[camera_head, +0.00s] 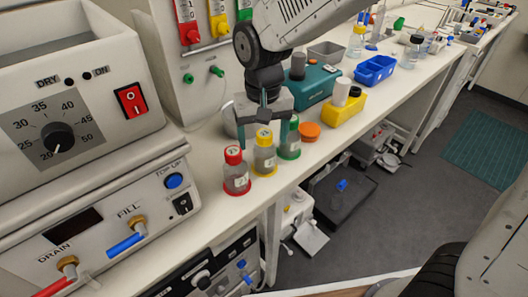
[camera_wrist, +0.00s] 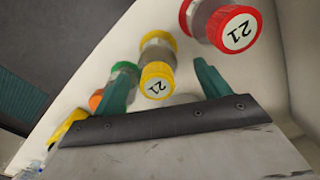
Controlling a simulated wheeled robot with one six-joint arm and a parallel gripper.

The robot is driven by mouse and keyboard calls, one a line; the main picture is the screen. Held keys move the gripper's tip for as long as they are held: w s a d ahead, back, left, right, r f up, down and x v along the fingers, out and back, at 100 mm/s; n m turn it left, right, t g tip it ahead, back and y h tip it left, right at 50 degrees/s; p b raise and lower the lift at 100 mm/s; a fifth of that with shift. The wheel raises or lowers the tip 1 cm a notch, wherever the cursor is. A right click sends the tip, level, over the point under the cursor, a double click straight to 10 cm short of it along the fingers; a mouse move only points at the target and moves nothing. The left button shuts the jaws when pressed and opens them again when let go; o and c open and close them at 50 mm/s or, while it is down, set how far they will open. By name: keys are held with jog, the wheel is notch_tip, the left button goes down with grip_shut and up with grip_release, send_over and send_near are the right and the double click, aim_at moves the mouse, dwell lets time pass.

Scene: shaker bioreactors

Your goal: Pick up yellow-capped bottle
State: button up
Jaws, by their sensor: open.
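The yellow-capped bottle (camera_head: 265,155) stands upright on the bench between a red-capped bottle (camera_head: 236,172) and a green-capped bottle (camera_head: 290,140). In the wrist view my gripper (camera_wrist: 165,85) is empty. The red-capped bottle (camera_wrist: 228,27) lies beyond the right finger, and the green-capped bottle (camera_wrist: 122,75) is close beside the left finger, partly hidden by it.
An orange cap (camera_head: 309,131) lies beside the green-capped bottle. A control unit (camera_head: 95,215) with knobs fills the left. The bench's front edge is close to the bottles.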

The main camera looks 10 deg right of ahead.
aim_at(264, 146)
jog(key=f, duration=0.3)
jog(key=shift+s+d+f, duration=0.1)
jog(key=shift+d+f, duration=0.05)
jog(key=shift+d, duration=0.05)
jog(key=c, duration=1.2)
jog(key=shift+o, duration=0.2)
